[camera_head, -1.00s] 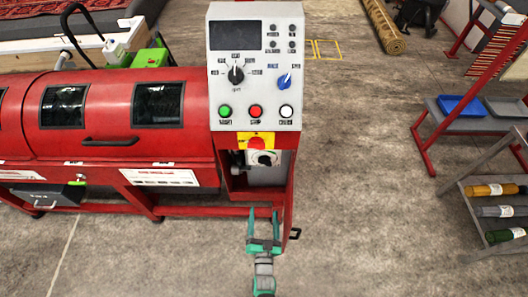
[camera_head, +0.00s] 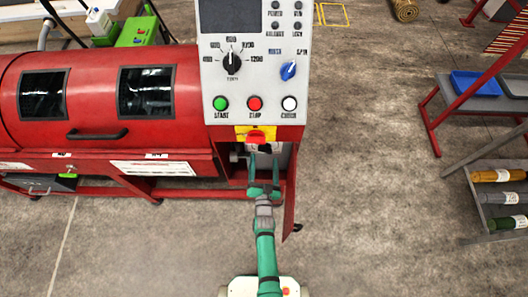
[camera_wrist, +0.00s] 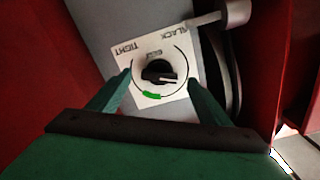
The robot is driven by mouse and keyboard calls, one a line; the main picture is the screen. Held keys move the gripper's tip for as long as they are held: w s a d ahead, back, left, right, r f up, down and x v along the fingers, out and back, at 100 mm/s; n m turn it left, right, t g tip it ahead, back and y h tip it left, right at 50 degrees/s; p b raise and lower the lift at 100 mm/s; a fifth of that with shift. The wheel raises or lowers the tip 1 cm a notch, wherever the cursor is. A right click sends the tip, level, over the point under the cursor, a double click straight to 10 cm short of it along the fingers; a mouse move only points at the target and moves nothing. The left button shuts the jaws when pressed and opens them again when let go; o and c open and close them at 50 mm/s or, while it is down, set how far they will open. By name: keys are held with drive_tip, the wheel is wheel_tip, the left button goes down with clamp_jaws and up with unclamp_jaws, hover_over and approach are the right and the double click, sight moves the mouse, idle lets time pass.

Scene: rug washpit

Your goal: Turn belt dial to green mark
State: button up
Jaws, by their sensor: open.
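The belt dial (camera_wrist: 157,70) is a black round knob on a white plate (camera_wrist: 168,46) inside the red machine's open lower bay. Its pale pointer line points right in the wrist view. The green mark (camera_wrist: 152,95) is on the arc below the knob in that view. The lettering TIGHT and SLACK appears upside down. My gripper (camera_head: 263,170) is open in front of the bay. In the wrist view its green fingers (camera_wrist: 160,84) stand either side of the knob, apparently not touching it. In the head view the dial is mostly hidden.
The control panel (camera_head: 252,65) and a red stop button on yellow (camera_head: 256,137) sit above the bay. Red bay walls (camera_wrist: 45,75) flank the gripper. A grey cylindrical part (camera_wrist: 236,12) is beside the plate. Open floor (camera_head: 365,190) lies to the right.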

sight(265, 149)
drive_tip(key=shift+w, duration=2.45)
drive_tip(key=c, duration=1)
